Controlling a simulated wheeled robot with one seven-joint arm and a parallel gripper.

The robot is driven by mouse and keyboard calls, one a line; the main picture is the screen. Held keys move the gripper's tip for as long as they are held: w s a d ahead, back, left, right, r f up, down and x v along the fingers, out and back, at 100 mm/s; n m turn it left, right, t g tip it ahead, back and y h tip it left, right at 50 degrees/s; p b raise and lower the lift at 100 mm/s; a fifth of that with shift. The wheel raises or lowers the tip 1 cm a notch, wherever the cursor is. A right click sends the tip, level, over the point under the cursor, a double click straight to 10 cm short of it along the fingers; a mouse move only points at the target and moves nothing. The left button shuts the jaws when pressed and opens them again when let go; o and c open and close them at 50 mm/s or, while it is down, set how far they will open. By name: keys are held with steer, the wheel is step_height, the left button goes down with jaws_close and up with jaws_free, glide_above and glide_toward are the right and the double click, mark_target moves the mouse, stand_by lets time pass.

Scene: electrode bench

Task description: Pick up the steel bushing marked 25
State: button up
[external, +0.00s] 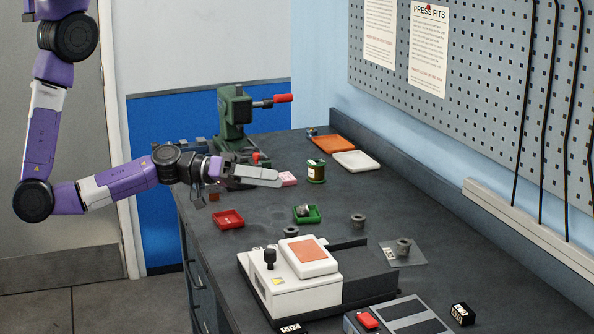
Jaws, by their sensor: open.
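Several small grey steel bushings are on the dark bench. One bushing (357,221) stands bare on the bench top. Another bushing (403,246) stands on a thin grey sheet (416,257). A third bushing (291,231) shows partly behind the white machine. A grey metal piece (303,210) lies in the green tray (314,215); I cannot tell its kind. No number on any bushing is readable, so I cannot tell which is marked 25. My gripper (278,178) is open, above the far left part of the bench, apart from all the bushings.
A white machine (262,290) with an orange-topped pad fills the front. Orange (333,144) and white (356,161) trays lie behind. A pegboard wall (480,70) bounds the right.

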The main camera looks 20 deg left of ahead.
mark_target(361, 220)
steer(key=w+d+f+m+g+b, duration=0.1)
steer(key=w+d+f+m, duration=0.1)
steer(key=w+d+f+m+g+b, duration=0.1)
steer(key=w+d+f+m+g, duration=0.1)
steer(key=f+m, duration=0.1)
steer(key=w+d+f+m+g+y+b, duration=0.1)
steer(key=w+d+f+m+g+b, duration=0.1)
steer(key=w+f, duration=0.1)
steer(key=shift+w+f, duration=0.1)
steer(key=w+m+b, duration=0.1)
steer(key=w, duration=0.2)
steer(key=w+d+f+m+g+y+b, duration=0.1)
steer(key=w+m, duration=0.1)
steer(key=w, duration=0.2)
steer(key=w+d+f+m+y+b, duration=0.1)
steer(key=w, duration=0.2)
steer(key=shift+w+d+f+m+g, duration=0.2)
steer(key=shift+m+g, duration=0.1)
steer(key=shift+m, duration=0.1)
steer(key=shift+w, duration=0.15)
steer(key=shift+w+x, duration=0.2)
steer(key=shift+x, duration=1.15)
steer(key=x, duration=0.1)
steer(key=p+x, duration=0.1)
steer(key=x, duration=0.3)
steer(key=shift+s+a+f+p, duration=0.1)
steer(key=shift+s+f+p, duration=0.15)
steer(key=shift+p, duration=0.15)
jaws_close()
